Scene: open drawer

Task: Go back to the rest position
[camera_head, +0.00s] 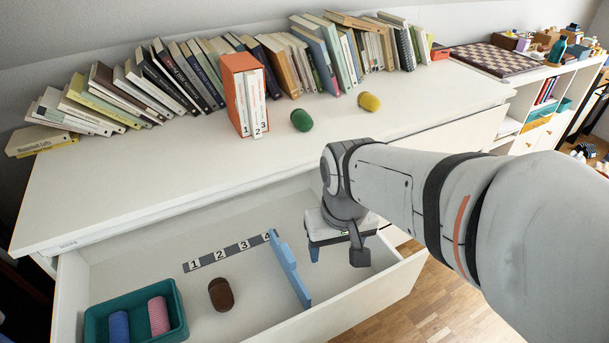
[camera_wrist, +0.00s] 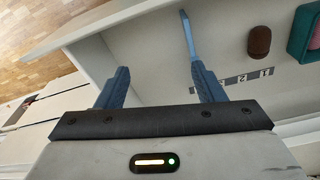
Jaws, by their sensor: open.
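My gripper (camera_head: 335,256) is over the right part of the open drawer (camera_head: 345,318), its fingers pointing down. In the wrist view the two blue fingers of my gripper (camera_wrist: 157,82) stand wide apart with nothing between them. A blue upright divider (camera_head: 289,268) stands in the drawer just left of my gripper; in the wrist view the divider (camera_wrist: 188,38) shows beyond one finger, and I cannot tell how close they are. A brown rounded object (camera_head: 221,294) lies left of the divider, below a number strip (camera_head: 231,250).
A teal tray (camera_head: 92,325) with a blue and a pink cylinder is at the drawer's left. On the white cabinet top (camera_head: 130,190) are a row of books, an orange binder box (camera_head: 238,90), a green object (camera_head: 302,120) and a yellow object (camera_head: 369,101). The cabinet's front top is clear.

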